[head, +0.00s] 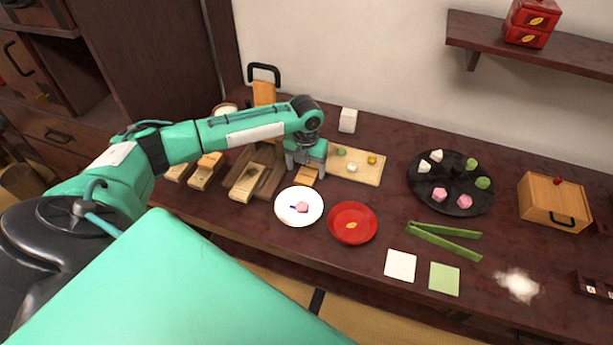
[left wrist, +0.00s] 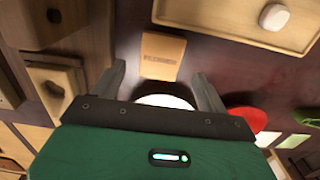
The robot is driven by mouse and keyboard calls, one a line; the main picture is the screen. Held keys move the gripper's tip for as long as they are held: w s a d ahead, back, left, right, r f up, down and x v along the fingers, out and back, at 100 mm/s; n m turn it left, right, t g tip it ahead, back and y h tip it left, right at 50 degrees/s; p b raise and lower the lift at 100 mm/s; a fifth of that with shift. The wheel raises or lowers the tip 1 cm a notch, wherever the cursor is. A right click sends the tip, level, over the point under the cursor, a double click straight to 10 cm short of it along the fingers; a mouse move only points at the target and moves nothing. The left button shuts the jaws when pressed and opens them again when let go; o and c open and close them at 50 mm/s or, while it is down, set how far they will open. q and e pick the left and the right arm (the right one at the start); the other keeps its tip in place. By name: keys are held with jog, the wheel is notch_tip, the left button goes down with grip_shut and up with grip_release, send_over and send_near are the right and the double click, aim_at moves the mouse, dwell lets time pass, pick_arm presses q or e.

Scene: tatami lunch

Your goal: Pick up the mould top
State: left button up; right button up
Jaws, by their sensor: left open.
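A small flat orange-brown wooden piece with dark lettering, which looks like the mould top, lies on the dark table in the left wrist view (left wrist: 162,55). In the head view its edge (head: 305,179) shows just below my left gripper (head: 305,166). My left gripper is open and empty, pointing down over the piece. In the left wrist view, the piece lies beyond the gap between the fingertips (left wrist: 162,85), apart from them. A pale wooden mould block (head: 246,183) lies left of the gripper; in the left wrist view it has an angular hollow (left wrist: 55,88).
A wooden board (head: 365,172) with small sweets lies right of the gripper. A white plate (head: 289,208) with a pink sweet and a red plate (head: 350,236) are in front. A black round tray (head: 450,204) stands further right. More mould blocks (head: 205,172) lie left.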

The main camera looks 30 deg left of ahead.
aim_at(305, 177)
pick_arm(q)
notch_tip(305, 177, down, 3)
jog(key=shift+f, duration=0.1)
jog(key=c, duration=1.1)
jog(key=shift+o, duration=0.2)
pick_arm(e)
jog(key=shift+s+f, duration=0.15)
jog(key=shift+s, duration=0.9)
jog(key=shift+d, duration=0.1)
